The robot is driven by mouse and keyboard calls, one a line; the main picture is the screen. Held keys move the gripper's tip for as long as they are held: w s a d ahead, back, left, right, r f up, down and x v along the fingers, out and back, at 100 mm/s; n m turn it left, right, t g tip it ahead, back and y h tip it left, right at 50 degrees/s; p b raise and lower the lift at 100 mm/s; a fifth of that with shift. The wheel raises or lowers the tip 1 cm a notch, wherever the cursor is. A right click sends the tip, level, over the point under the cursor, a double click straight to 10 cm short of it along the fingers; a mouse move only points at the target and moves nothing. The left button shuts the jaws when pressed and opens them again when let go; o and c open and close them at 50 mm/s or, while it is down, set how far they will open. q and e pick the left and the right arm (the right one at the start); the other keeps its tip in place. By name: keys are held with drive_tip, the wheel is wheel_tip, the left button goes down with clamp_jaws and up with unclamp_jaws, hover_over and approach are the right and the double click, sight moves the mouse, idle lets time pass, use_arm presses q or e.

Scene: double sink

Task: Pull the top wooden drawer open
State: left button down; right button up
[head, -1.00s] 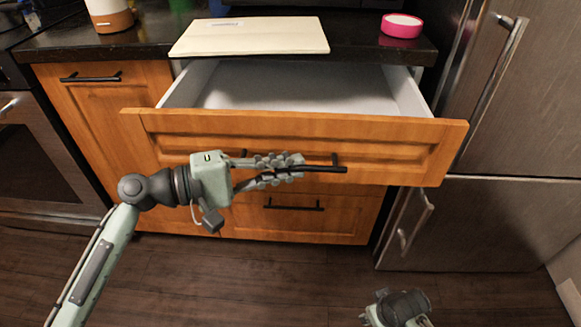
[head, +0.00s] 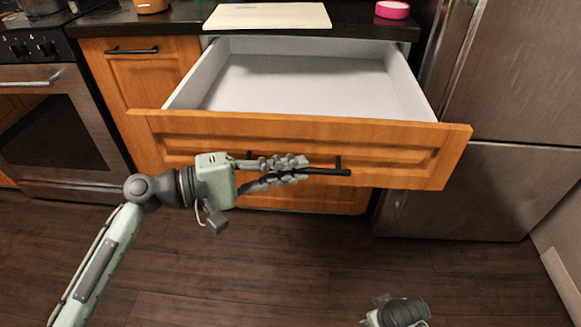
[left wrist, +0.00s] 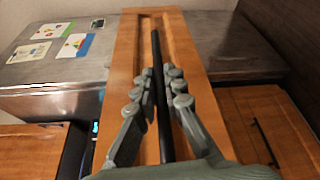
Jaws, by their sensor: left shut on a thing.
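The top wooden drawer (head: 400,153) is pulled well out from the cabinet, and its white inside (head: 300,80) looks empty. Its black bar handle (head: 325,171) runs across the front. My left gripper (head: 297,168) is shut on this handle, coming from the left. In the left wrist view the fingers (left wrist: 161,95) lie on both sides of the black bar, with the wooden drawer front (left wrist: 205,75) behind. Only the wrist part of my right arm (head: 398,312) shows at the bottom of the head view; its fingers are not visible.
A pale cutting board (head: 267,16) and a pink round item (head: 392,10) are on the dark counter (head: 365,27). An oven (head: 55,135) stands left, and a steel fridge (head: 500,100) stands right. The dark wooden floor (head: 260,270) in front is clear.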

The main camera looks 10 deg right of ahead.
use_arm(q)
drive_tip(key=shift+s, duration=0.15)
drive_tip(key=c, duration=1.6)
unclamp_jaws()
drive_tip(key=s+a, duration=0.1)
drive_tip(key=a, duration=1.1)
drive_tip(key=shift+s+r, duration=0.15)
drive_tip(key=shift+r, duration=0.3)
